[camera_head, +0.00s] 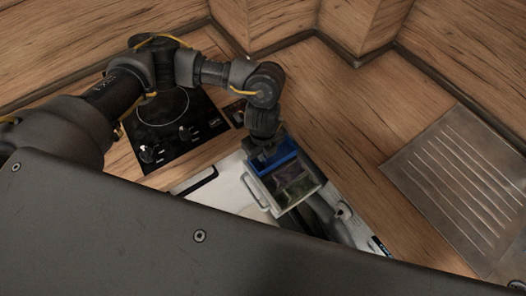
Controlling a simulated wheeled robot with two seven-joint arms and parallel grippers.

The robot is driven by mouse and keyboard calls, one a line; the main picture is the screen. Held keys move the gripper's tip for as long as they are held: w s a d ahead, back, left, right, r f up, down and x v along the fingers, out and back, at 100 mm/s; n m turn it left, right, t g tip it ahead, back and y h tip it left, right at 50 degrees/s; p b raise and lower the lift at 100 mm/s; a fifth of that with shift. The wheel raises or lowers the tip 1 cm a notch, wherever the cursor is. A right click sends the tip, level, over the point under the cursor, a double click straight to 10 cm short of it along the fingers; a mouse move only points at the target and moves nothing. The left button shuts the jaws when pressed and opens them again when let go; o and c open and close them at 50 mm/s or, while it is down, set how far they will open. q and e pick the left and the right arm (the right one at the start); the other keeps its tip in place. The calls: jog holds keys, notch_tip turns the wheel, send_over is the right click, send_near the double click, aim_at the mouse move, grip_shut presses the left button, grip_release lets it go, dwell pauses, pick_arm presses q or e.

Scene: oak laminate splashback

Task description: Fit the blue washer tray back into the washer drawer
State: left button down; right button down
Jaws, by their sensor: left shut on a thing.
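My left gripper (264,149) reaches down from the left arm and is shut on the blue washer tray (285,157). The tray sits at the far end of the pulled-out washer drawer (299,203), which is a pale, open-topped box with a handle on its left side. The gripper covers part of the tray's left side. I cannot tell whether the tray is fully seated or still a little above the drawer floor. The nearer part of the drawer shows a dark, greenish inside. My right gripper is not in view.
A black hob (176,122) with knobs lies on the wooden worktop to the left. A grooved metal drainer (461,185) is at the right. The white washer front (222,187) is below the drawer's left side. Clear worktop (345,130) lies right of the drawer.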

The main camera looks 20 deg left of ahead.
pick_arm(q)
jog(key=shift+f+b, duration=2.05)
jog(key=shift+f, duration=0.8)
jog(key=c, duration=1.5)
grip_release()
jog(key=shift+r, duration=0.1)
notch_tip(320, 180, up, 11)
jog(key=shift+f, duration=0.1)
